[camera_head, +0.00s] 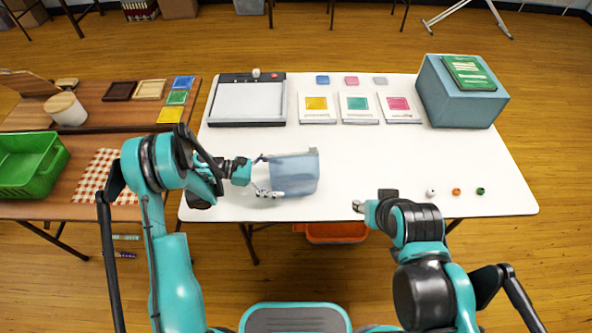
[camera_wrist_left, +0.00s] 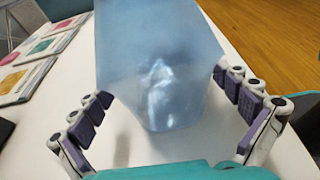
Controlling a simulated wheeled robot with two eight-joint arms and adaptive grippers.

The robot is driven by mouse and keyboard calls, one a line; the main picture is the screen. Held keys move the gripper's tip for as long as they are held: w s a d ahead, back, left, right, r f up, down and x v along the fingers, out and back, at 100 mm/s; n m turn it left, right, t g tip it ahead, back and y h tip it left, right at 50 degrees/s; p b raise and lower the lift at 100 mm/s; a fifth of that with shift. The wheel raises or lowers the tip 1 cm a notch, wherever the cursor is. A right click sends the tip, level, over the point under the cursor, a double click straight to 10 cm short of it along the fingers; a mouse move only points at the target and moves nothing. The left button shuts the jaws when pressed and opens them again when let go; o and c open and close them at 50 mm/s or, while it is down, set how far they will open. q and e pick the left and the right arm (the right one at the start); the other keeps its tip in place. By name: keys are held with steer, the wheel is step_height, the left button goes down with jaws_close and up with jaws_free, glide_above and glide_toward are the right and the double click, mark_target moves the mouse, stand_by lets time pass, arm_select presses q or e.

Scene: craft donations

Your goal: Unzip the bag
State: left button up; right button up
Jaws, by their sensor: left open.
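The bag (camera_head: 295,172) is a translucent blue pouch near the front of the white table, left of its middle. In the left wrist view the bag (camera_wrist_left: 160,50) fills the space ahead, with whitish streaks on its near end; I cannot make out the zipper or its pull. My left gripper (camera_head: 268,176) is open at the bag's left end. In the wrist view its fingers (camera_wrist_left: 162,88) are spread on both sides of the bag, with a gap on the left. My right gripper (camera_head: 358,207) is at the table's front edge, apart from the bag; its jaws are too small to read.
A black-framed white tray (camera_head: 248,124), several cards with coloured squares (camera_head: 317,121) and a blue-grey box (camera_head: 434,99) stand at the back of the white table. Small beads (camera_head: 456,192) lie front right. A green crate (camera_head: 62,164) is on the left wooden table. The table's middle is clear.

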arm_select(q)
steer(key=shift+b+x, duration=0.5)
steer(key=shift+x, duration=0.65)
steer(key=shift+d+f, duration=0.2)
steer(key=shift+d, duration=0.35)
